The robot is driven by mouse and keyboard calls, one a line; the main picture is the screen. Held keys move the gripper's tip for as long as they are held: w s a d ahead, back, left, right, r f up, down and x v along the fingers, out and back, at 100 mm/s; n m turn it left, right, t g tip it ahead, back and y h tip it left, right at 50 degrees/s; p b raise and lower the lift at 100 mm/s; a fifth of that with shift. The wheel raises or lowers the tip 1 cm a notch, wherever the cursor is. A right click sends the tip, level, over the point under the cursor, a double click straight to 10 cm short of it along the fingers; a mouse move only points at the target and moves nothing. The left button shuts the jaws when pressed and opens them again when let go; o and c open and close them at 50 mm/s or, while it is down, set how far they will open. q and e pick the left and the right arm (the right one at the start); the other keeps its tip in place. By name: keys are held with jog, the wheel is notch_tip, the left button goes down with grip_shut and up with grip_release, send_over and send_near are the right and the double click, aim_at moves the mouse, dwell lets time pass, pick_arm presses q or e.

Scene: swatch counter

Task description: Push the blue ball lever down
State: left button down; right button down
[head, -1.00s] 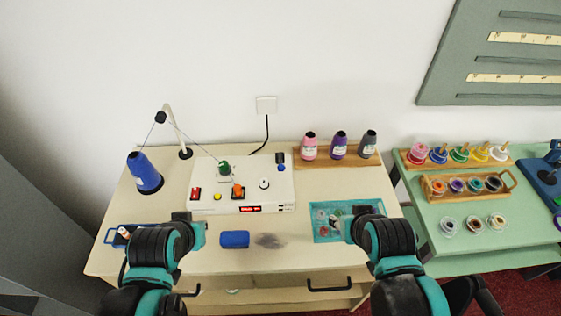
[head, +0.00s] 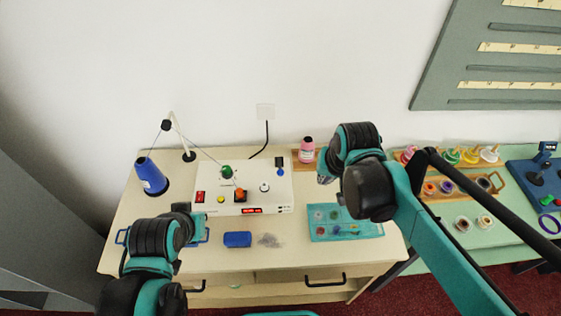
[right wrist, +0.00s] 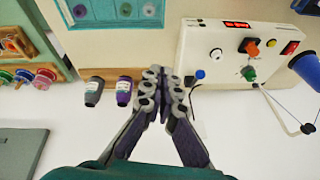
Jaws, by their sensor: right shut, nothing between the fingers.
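The blue ball lever (head: 280,172) stands at the right rear of the white machine box (head: 262,199). In the right wrist view the blue ball (right wrist: 200,74) is just right of my fingertips, apart from them. My right gripper (head: 324,178) is shut and empty, a short way right of the box; its closed fingers also show in the right wrist view (right wrist: 164,80). My left gripper (head: 200,218) is at the front left of the counter, partly hidden by its own arm, so its jaws cannot be read.
The box also bears a green knob (head: 227,172), an orange knob (head: 240,193) and a red switch (head: 200,197). A blue thread cone (head: 151,177) stands left. A blue block (head: 237,239) and a teal tray (head: 345,229) lie in front. A pink cone (head: 307,149) stands behind my right gripper.

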jog(key=w+a+r+m+g+p, duration=0.2)
jog(key=w+a+p, duration=0.3)
jog(key=w, duration=0.3)
jog(key=m+g+p, duration=0.1)
jog(key=g+p, duration=0.2)
jog(key=p, duration=0.3)
send_over(281, 169)
notch_tip(281, 169, down, 3)
jog(key=shift+w+d+f+m, duration=0.2)
jog(key=shift+w+d+m, duration=0.05)
jog(key=shift+w+m, duration=0.05)
jog(key=shift+f+b, duration=0.15)
jog(key=shift+b, duration=0.2)
jog(key=shift+s+a+f+b, duration=0.15)
jog(key=shift+f+b, duration=0.8)
jog(key=shift+f, duration=0.75)
jog(key=shift+s+f+b, duration=0.15)
jog(key=shift+f+b, duration=0.75)
jog(key=shift+f, duration=0.75)
